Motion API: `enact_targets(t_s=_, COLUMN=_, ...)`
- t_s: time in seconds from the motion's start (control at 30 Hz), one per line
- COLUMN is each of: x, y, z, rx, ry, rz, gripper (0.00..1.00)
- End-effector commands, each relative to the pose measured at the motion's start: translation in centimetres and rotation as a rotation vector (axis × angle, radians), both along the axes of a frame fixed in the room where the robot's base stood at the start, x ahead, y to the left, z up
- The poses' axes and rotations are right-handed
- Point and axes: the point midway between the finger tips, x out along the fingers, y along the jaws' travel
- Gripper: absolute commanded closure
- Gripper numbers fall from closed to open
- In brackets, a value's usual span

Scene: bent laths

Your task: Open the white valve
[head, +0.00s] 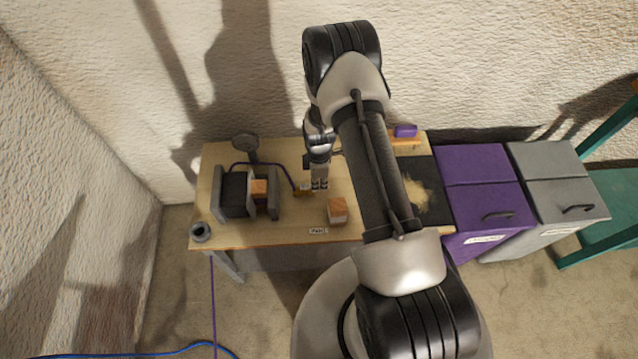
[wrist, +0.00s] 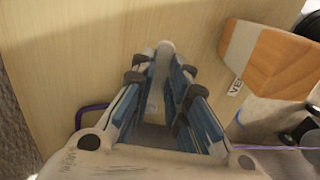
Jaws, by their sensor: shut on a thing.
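The white valve (head: 305,186) is a small pale piece beside a brass fitting (head: 302,193) on the wooden table, at the end of a purple hose. My gripper (head: 319,184) points down right beside it, its fingers close to the tabletop. In the wrist view, the blue-padded fingers (wrist: 162,78) close around a pale piece that seems to be the valve's handle. A rounded pale end (wrist: 165,48) shows just past the fingertips. Most of the valve is hidden by the fingers, so its handle angle is unclear.
A wooden block (head: 337,212) stands close to the right of my gripper, by a label (head: 318,231). A grey clamp-like stand (head: 236,193) holds another block at left. Purple (head: 483,190) and grey (head: 557,188) cabinets stand right of the table (head: 290,229).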

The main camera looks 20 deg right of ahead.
Motion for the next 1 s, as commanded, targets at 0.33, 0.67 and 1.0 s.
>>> enact_targets(t_s=0.33, x=0.19, y=0.0, z=0.04, rx=-0.001, ry=-0.002, rz=0.022, gripper=1.0)
enact_targets(t_s=0.67, x=0.19, y=0.0, z=0.04, rx=-0.001, ry=-0.002, rz=0.022, gripper=0.75)
enact_targets(t_s=1.0, x=0.11, y=-0.02, z=0.01, rx=0.0, ry=0.0, rz=0.019, gripper=0.65)
